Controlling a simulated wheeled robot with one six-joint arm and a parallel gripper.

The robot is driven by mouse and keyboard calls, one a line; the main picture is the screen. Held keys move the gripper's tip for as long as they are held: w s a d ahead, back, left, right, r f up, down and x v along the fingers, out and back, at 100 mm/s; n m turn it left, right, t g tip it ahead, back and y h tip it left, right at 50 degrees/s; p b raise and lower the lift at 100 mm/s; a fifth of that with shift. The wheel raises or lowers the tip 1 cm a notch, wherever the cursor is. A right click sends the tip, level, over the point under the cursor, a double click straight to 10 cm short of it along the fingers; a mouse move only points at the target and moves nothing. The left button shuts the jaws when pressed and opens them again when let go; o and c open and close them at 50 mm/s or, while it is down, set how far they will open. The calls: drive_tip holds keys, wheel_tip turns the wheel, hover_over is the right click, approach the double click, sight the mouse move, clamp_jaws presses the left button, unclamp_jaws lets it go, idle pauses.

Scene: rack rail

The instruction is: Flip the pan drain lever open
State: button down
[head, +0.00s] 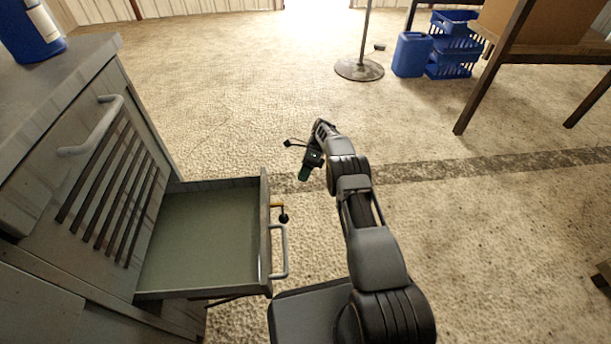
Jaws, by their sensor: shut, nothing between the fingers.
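The pan (195,235) is a shallow grey tray with a green inside, slid out of the grey cabinet. On its front face, above the pull handle (281,252), is a small brass piece with a dark round knob, which looks like the drain lever (283,217). The lever is small here, and I cannot tell its exact angle.
The grey cabinet (75,205) with a slatted front and a bar handle (92,128) stands at left, with a blue bottle (30,30) on top. A round stand base (359,69), a blue jug (412,54) and blue crates (452,60) are far off.

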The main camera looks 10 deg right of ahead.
drive_tip(key=w+b, duration=0.1)
drive_tip(key=b, duration=0.2)
drive_tip(key=shift+w+d+r, duration=0.1)
drive_tip(key=shift+d+r, duration=0.05)
drive_tip(key=shift+d, duration=0.25)
drive_tip(key=shift+r, duration=0.1)
drive_tip(key=s+r+n+t+h+p, duration=0.1)
drive_tip(key=s+r+n+t+p, duration=0.15)
drive_tip(key=r+p, duration=0.75)
drive_tip(key=s+r+n+t+h+p, duration=0.1)
drive_tip(key=r+n+p, duration=0.2)
drive_tip(key=r, duration=1.2)
drive_tip(key=s+r+n+t+h+p, duration=0.1)
drive_tip(key=s+r+n+p, duration=0.15)
drive_tip(key=r+p, duration=0.75)
drive_tip(key=s+d+r+n+t+h+p, duration=0.1)
drive_tip(key=s+r+n+p, duration=0.6)
drive_tip(key=r, duration=0.7)
drive_tip(key=s+d+r+n+t+h+p, duration=0.1)
drive_tip(key=s+r+n+t+h+p, duration=0.2)
drive_tip(key=s+r+p, duration=0.9)
drive_tip(key=s+r+n+t, duration=0.1)
drive_tip(key=s+n+t, duration=0.2)
drive_tip(key=s+n, duration=0.1)
drive_tip(key=shift+r, duration=0.35)
